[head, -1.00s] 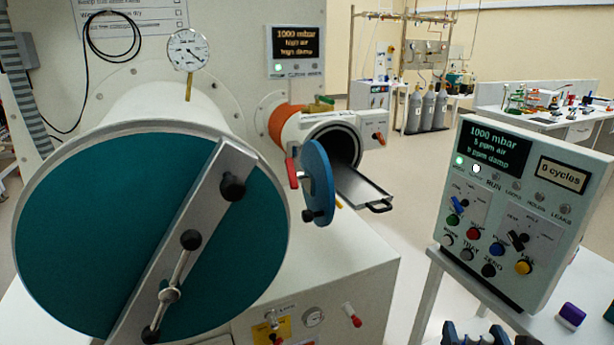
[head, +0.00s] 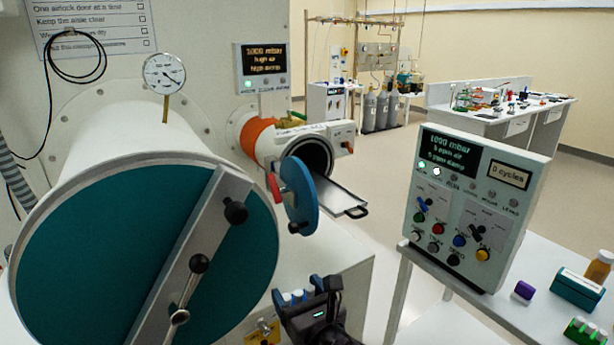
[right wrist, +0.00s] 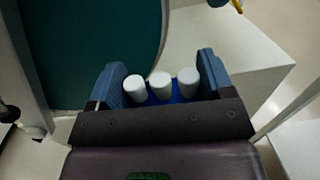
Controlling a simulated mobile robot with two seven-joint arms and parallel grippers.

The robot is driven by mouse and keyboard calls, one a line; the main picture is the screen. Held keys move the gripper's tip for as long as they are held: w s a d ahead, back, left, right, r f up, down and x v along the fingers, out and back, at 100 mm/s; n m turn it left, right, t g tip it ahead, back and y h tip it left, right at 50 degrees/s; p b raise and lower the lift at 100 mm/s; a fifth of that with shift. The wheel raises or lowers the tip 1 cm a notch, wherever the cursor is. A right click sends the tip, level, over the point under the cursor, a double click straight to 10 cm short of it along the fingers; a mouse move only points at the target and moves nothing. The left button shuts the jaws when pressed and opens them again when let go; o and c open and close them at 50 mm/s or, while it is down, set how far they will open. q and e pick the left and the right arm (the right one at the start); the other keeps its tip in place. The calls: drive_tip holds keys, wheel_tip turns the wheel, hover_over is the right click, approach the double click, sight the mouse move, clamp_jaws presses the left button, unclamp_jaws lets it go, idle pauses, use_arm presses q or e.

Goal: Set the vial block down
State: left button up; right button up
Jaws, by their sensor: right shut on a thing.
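My right gripper (head: 298,297) is at the bottom middle of the head view, in front of the white housing below the big teal door. Its blue fingers are shut on the vial block (right wrist: 179,98), a blue block holding white-capped vials. Three white caps show between the fingers in the right wrist view; the fingers and the dark palm hide much of the block. The block is held in the air, with nothing visible touching it from below. My left gripper is not in view.
A small round airlock stands open, its blue door (head: 299,196) swung aside and its metal tray (head: 335,196) sticking out. The large teal door (head: 110,250) is shut. A control panel (head: 472,210) stands on the white table (head: 470,300) at right, with a purple item (head: 523,292) and teal box (head: 577,290).

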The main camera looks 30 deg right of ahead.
sight(296, 292)
drive_tip(key=shift+w+a+r+p, duration=0.1)
drive_tip(key=shift+a+r+p, duration=0.1)
drive_tip(key=shift+r+p, duration=0.85)
drive_tip(key=shift+r, duration=0.6)
drive_tip(key=shift+a, duration=0.1)
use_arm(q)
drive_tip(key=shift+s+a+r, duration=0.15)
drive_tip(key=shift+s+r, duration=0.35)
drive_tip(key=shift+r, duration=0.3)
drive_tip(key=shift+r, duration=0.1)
